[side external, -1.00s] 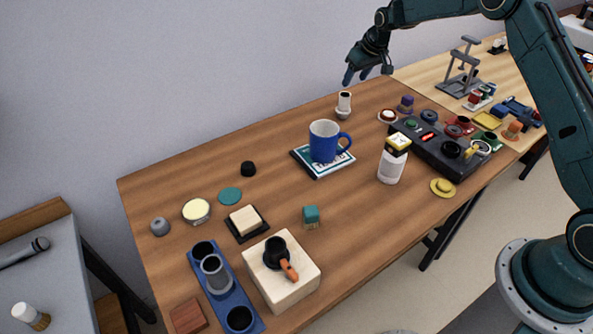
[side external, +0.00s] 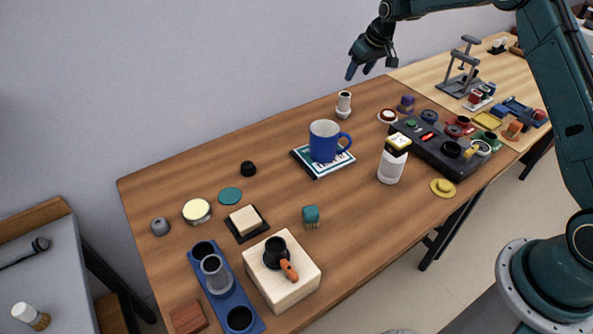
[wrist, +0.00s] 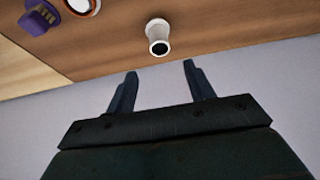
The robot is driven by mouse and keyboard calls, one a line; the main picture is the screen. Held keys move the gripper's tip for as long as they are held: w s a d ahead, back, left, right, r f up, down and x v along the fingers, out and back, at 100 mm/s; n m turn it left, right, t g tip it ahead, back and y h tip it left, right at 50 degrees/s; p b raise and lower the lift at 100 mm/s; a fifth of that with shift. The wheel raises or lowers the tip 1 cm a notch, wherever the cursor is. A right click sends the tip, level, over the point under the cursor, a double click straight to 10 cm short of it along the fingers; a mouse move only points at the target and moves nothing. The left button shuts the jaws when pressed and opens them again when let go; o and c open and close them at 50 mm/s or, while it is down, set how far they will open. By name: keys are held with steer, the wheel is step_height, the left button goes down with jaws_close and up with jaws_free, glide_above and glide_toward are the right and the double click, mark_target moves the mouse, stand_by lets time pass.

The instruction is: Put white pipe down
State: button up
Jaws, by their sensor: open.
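The white pipe (side external: 344,104) stands upright at the back edge of the wooden table. Its lower end sits on or in a small pale base, and its dark open top faces up. In the wrist view the white pipe (wrist: 158,38) is seen from above, ahead of and between the two fingertips but apart from them. My gripper (side external: 359,70) hangs above and slightly right of the pipe, near the wall. In the wrist view my gripper (wrist: 160,75) is open, with nothing between its dark fingers.
A blue mug (side external: 323,141) on a book (side external: 340,166), a white bottle (side external: 390,165) and a dark panel (side external: 440,150) stand nearby. A purple piece (side external: 405,104) and a small round dish (side external: 387,116) are right of the pipe. The table left of the pipe is clear.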

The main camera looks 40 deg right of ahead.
steer(key=s+a+r, duration=0.5)
steer(key=s+r, duration=0.5)
steer(key=s+a+r, duration=0.5)
steer(key=s+r, duration=0.5)
steer(key=s, duration=0.1)
steer(key=s+a+f, duration=0.1)
steer(key=s+a, duration=0.1)
steer(key=s, duration=1)
steer(key=s+a+f+t, duration=0.1)
steer(key=s+a, duration=0.1)
steer(key=s, duration=1.1)
steer(key=shift+a+f, duration=0.15)
steer(key=shift+f, duration=0.2)
